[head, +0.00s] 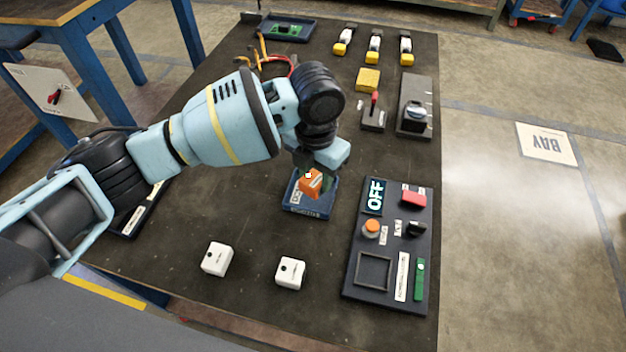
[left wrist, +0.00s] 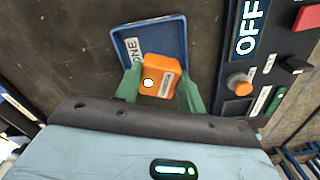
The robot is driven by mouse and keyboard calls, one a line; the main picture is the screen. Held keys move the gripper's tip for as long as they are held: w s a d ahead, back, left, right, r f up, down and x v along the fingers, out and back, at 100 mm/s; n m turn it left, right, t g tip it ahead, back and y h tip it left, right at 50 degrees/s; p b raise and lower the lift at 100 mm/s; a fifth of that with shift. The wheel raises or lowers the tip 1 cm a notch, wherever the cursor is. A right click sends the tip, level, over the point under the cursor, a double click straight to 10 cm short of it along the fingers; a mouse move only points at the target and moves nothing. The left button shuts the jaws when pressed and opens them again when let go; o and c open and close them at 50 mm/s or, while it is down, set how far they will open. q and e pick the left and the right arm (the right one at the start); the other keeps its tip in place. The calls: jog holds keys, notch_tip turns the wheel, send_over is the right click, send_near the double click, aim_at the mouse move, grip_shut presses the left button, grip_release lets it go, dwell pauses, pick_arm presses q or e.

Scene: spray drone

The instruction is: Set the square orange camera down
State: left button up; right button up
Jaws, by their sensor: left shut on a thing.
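The square orange camera (head: 310,182) is a small orange block with a white round spot and a label. My left gripper (head: 318,180) is shut on it, over a blue tray (head: 305,210). In the left wrist view the camera (left wrist: 160,76) sits between the green fingers of my left gripper (left wrist: 162,92), with the blue tray (left wrist: 178,27) behind it. I cannot tell whether the camera touches the tray floor. My arm hides the far part of the tray in the head view. My right gripper is not in view.
A dark panel (head: 346,288) with an OFF sign, buttons and switches stands close right of the tray. Two white blocks (head: 217,259) (head: 290,272) lie nearer the front. A yellow block (head: 368,79) and several yellow-white items are farther back.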

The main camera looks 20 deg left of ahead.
aim_at(313, 173)
pick_arm(q)
jog(key=shift+w+a, duration=0.3)
jog(key=shift+w, duration=0.05)
jog(key=shift+w+a, duration=0.1)
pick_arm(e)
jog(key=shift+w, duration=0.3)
pick_arm(q)
jog(key=shift+f, duration=0.15)
notch_tip(313, 173, down, 3)
jog(key=shift+b, duration=0.35)
jog(key=shift+f, duration=0.15)
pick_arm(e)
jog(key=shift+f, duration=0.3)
pick_arm(q)
jog(key=shift+f, duration=0.15)
jog(key=o, duration=0.7)
